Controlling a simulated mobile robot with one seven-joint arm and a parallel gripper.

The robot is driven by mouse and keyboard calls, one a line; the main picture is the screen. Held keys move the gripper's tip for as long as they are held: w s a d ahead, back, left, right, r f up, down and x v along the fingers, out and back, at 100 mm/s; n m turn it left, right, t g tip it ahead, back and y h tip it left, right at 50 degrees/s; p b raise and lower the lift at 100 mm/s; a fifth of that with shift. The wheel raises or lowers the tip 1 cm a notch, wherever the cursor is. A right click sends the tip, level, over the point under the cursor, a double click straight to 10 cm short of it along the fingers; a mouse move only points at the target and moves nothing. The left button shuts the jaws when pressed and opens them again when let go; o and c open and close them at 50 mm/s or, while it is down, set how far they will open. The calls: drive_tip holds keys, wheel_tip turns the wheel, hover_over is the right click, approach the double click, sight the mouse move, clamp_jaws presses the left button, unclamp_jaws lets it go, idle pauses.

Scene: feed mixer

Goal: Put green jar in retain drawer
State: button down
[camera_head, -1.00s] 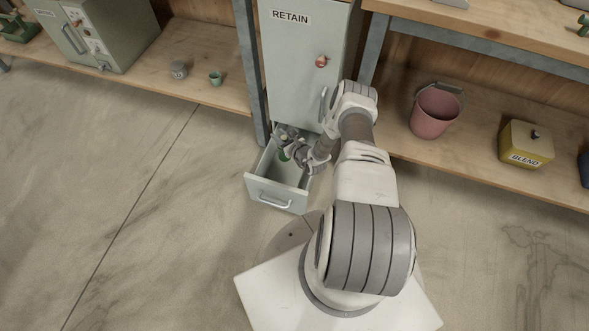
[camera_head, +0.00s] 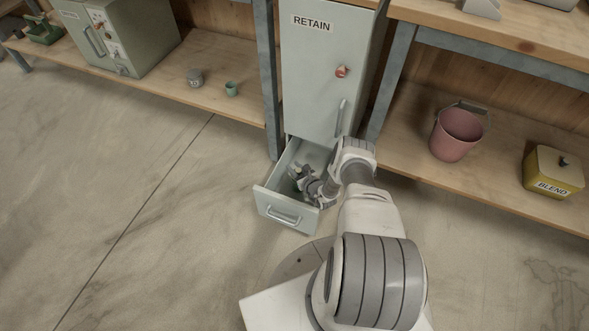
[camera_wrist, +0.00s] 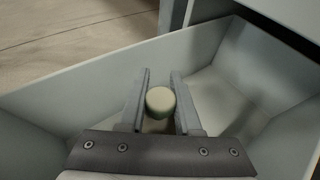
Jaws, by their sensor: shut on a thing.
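The retain drawer (camera_head: 285,213) is pulled open at the foot of the grey RETAIN cabinet (camera_head: 325,75). My gripper (camera_head: 297,173) reaches down inside the drawer. In the wrist view, the green jar (camera_wrist: 160,101) stands between the two fingers of my gripper (camera_wrist: 160,98), its pale round lid facing the camera. The fingers are shut on it. The drawer's walls (camera_wrist: 70,82) surround the jar in that view. Whether the jar touches the drawer floor cannot be told. In the head view the jar is hidden by my gripper.
Left lower shelf: grey jar (camera_head: 195,77), small green cup (camera_head: 231,88) and grey-green cabinet (camera_head: 130,40). Right lower shelf: pink bucket (camera_head: 456,135) and yellow BLEND box (camera_head: 552,173). The floor at left is clear.

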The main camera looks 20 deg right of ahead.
drive_tip(key=shift+f, duration=0.5)
drive_tip(key=c, duration=0.6)
unclamp_jaws()
drive_tip(key=shift+r, duration=0.1)
